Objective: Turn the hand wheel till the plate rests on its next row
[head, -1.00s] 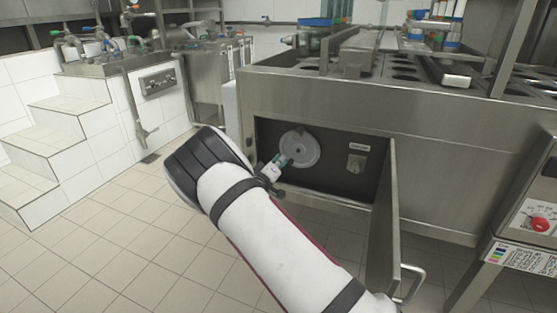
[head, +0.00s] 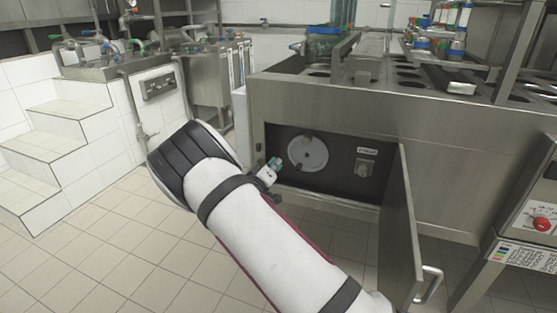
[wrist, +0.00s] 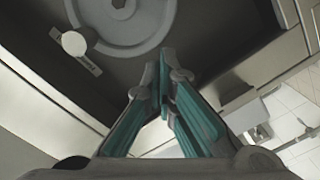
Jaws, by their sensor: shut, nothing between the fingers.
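The hand wheel (head: 308,153) is a round grey disc with a centre hub and small knobs on its rim, set in the dark recess behind the open door of the machine.
The open door (head: 402,235) with its handle (head: 432,285) stands to the right of the recess. A switch (head: 365,166) sits right of the wheel. The counter above holds cup openings (head: 405,86). White steps (head: 40,150) stand at left; the tiled floor between is clear.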

